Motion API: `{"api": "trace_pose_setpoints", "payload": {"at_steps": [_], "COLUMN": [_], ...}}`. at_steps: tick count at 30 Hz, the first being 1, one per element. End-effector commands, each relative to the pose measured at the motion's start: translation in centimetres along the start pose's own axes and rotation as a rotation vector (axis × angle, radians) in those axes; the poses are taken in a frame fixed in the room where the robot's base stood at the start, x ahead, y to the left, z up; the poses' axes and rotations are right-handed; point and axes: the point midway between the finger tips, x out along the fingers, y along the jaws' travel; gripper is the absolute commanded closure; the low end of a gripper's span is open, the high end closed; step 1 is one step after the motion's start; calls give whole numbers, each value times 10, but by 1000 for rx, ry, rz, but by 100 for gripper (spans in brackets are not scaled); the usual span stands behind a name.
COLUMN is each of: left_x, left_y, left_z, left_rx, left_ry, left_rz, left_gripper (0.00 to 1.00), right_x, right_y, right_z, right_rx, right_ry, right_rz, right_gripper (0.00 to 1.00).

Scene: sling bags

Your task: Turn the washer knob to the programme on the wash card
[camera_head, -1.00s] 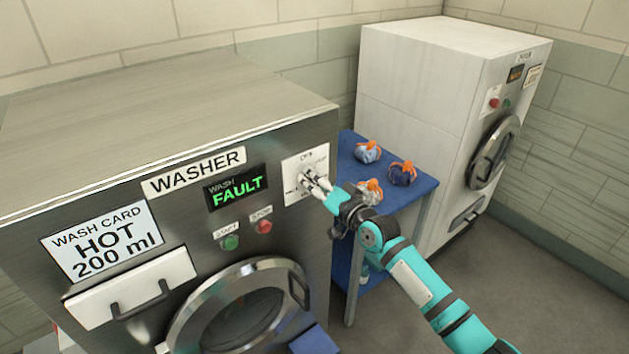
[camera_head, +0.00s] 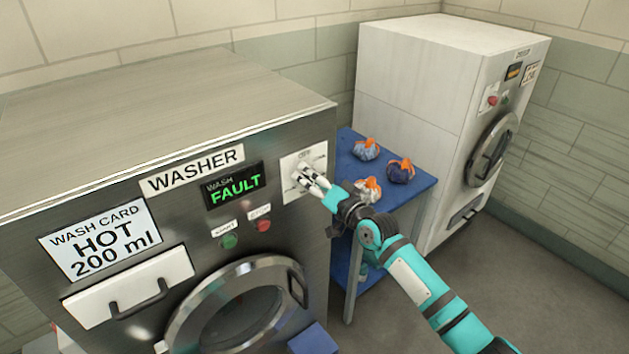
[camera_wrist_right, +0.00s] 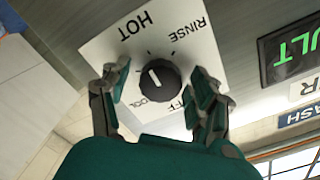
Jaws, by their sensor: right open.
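The washer knob (camera_wrist_right: 164,77) is black with a white pointer line, on a white dial plate (camera_wrist_right: 98,47) marked HOT, RINSE, OFF and a partly covered word ending in OOL. In the right wrist view the pointer is toward the upper left, on the HOT side; its exact alignment is unclear. My right gripper (camera_wrist_right: 158,88) is open, with one finger on each side of the knob and gaps showing. In the head view my right gripper (camera_head: 308,179) covers the knob. The wash card (camera_head: 100,240) reads HOT 200 ml. My left gripper is out of view.
The washer display (camera_head: 235,185) reads WASH FAULT. Green start (camera_head: 229,241) and red stop (camera_head: 263,225) buttons sit below it. A blue table (camera_head: 416,187) with several tied bags stands right of the washer, before a white machine (camera_head: 410,90).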

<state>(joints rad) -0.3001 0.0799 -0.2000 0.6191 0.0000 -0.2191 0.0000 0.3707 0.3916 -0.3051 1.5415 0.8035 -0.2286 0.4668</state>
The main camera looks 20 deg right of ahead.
Motion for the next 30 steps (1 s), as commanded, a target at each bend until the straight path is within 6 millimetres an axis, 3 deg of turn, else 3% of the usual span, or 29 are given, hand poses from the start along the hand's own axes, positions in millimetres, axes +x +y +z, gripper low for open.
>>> {"api": "trace_pose_setpoints", "payload": {"at_steps": [5,19,24,30], "left_x": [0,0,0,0], "left_y": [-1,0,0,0], "left_z": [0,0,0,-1], "left_rx": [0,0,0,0], "left_ry": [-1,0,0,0], "left_rz": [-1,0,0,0], "left_gripper": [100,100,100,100], "right_x": [-13,-104,-118,-120], "right_y": [1,1,1,0], "right_z": [0,1,0,0], "right_rx": [0,-1,0,0], "right_ry": [1,-3,-1,0], "right_rz": [1,2,1,1], "right_gripper": [38,38,38,38]}}
